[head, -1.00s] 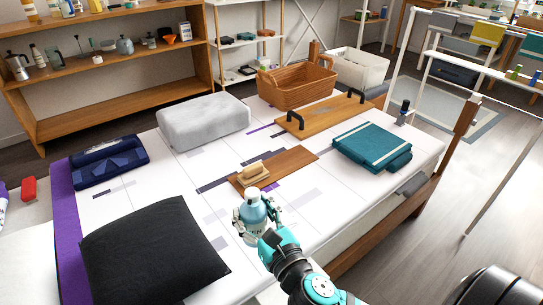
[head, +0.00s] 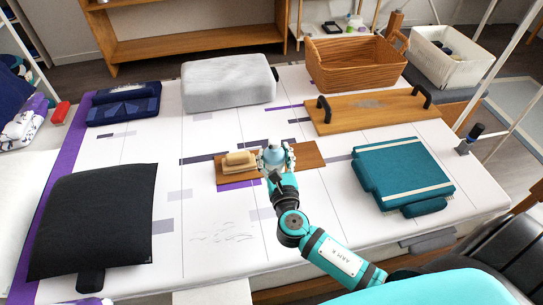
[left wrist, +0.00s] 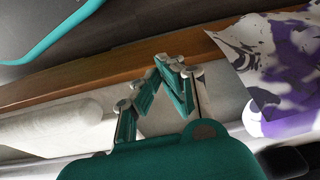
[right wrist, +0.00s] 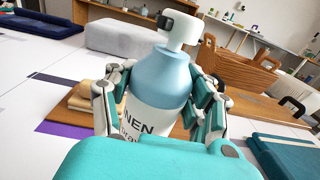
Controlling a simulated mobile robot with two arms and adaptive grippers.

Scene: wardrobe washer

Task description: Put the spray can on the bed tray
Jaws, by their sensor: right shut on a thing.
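The spray can (head: 273,157) has a light blue top, a white cap and a white lettered label. My right gripper (head: 277,160) is shut around its body, one finger on each side, as the right wrist view shows the can (right wrist: 160,80) close up. The can looks roughly upright and covers part of the small wooden board; its height above it is unclear. The bed tray (head: 385,112) is a flat wooden board with two black handles, behind and to the right of the can, with its top clear. My left gripper (left wrist: 168,64) is empty, its fingertips together.
The small board (head: 232,179) carries a tan brush-like item (head: 240,160). A teal folded item (head: 402,172) lies right of it. A wicker basket (head: 355,62) stands behind the bed tray, a grey cushion (head: 228,82) behind left. A black pillow (head: 95,220) lies at left.

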